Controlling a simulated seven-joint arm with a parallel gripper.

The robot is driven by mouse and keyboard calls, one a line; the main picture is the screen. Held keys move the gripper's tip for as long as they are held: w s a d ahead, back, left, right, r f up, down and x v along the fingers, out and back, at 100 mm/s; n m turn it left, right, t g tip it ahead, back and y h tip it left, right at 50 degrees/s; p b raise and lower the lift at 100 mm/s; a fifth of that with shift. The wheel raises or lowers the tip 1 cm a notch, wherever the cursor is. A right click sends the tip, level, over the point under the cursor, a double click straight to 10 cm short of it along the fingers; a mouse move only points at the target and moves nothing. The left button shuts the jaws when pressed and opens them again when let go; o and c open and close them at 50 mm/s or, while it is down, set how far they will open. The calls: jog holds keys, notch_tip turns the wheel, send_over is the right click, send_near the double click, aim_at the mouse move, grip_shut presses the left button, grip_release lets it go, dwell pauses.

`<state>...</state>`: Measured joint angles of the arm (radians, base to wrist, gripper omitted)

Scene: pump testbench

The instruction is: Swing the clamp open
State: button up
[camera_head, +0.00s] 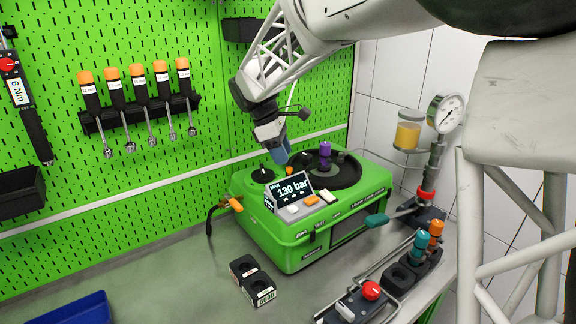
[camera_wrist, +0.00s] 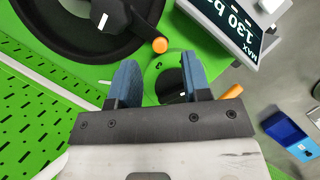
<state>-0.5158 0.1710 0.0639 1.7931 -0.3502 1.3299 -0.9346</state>
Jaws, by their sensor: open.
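My gripper (camera_head: 281,154) is open and empty, its blue fingers pointing down over the rear of the green testbench (camera_head: 300,245). In the wrist view my gripper (camera_wrist: 160,66) has a finger on each side of a gap over the green top. A black part with an orange round tip (camera_wrist: 160,45), which looks like the clamp, lies just beyond the fingertips. Its orange tip also shows beside the fingers in the head view (camera_head: 290,170). The tip is not between the fingers. Contact cannot be told.
A purple-topped part (camera_head: 325,152) stands at the black round recess. The display (camera_head: 291,189) reading 130 bar is close in front. An orange handle (camera_head: 236,204) sticks out at the bench's left. A pressure gauge (camera_head: 446,113) stands right. The table's left front is mostly free.

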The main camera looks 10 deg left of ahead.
aim_at(289, 167)
jog(key=shift+x, duration=2.15)
grip_shut()
